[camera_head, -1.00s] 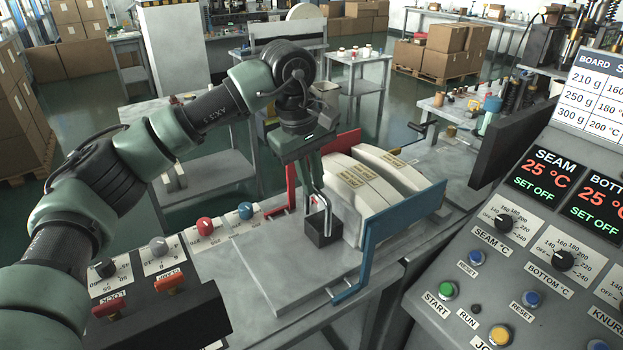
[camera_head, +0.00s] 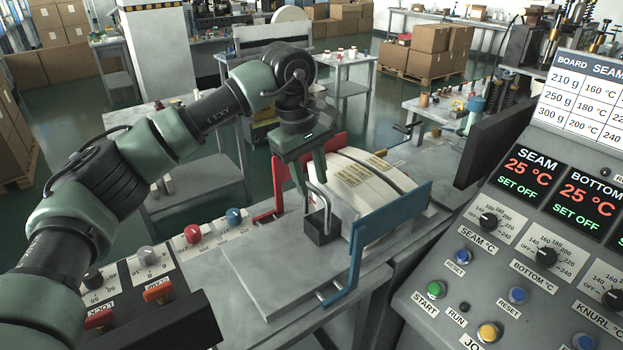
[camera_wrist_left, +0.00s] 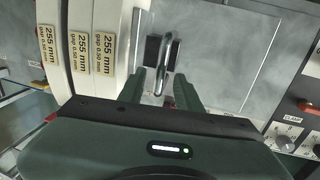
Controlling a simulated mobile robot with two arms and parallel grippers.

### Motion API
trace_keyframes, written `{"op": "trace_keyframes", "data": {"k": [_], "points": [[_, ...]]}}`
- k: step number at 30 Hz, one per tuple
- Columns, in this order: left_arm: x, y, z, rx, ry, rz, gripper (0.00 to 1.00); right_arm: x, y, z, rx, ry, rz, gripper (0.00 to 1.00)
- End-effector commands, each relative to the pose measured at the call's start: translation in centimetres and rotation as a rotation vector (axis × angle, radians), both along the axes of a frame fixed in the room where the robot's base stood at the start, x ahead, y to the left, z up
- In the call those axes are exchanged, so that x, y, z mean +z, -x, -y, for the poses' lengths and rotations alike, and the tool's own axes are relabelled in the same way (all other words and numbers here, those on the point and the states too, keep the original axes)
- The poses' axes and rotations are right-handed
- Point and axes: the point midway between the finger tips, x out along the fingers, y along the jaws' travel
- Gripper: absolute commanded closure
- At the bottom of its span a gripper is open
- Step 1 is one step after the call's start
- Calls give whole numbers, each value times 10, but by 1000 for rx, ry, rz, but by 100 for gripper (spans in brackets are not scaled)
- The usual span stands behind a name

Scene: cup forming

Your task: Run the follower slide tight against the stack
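The follower slide is a small dark block (camera_head: 322,230) with a grey metal loop handle (camera_head: 318,198). It stands on the grey plate in front of the stack of white curved blanks (camera_head: 345,182); in the wrist view the block (camera_wrist_left: 151,50) is close beside the stack (camera_wrist_left: 110,75). I cannot tell whether they touch. My left gripper (camera_head: 311,184) is over the handle from above. In the wrist view its fingers (camera_wrist_left: 161,88) are spread, with the handle (camera_wrist_left: 164,65) between them and space at its sides. My right gripper is out of view.
A blue guide (camera_head: 390,222) flanks the stack on the right and a red guide (camera_head: 275,190) on the left. The grey plate (camera_head: 265,265) is clear in front. A knob strip (camera_head: 205,240) lies left. A control panel (camera_head: 530,260) stands right.

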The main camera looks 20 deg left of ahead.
Motion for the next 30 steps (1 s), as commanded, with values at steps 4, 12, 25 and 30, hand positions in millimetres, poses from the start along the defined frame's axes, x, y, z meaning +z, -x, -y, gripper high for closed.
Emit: {"op": "trace_keyframes", "data": {"k": [4, 12, 25, 30], "points": [[21, 3, -2, -1, 2, 6, 66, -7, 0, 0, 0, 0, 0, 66], [63, 9, -6, -2, 1, 5, 66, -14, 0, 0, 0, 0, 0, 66], [73, 11, -8, -2, 1, 2, 66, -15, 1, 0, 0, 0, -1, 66], [73, 11, -8, -2, 1, 2, 66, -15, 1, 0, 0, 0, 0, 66]]}}
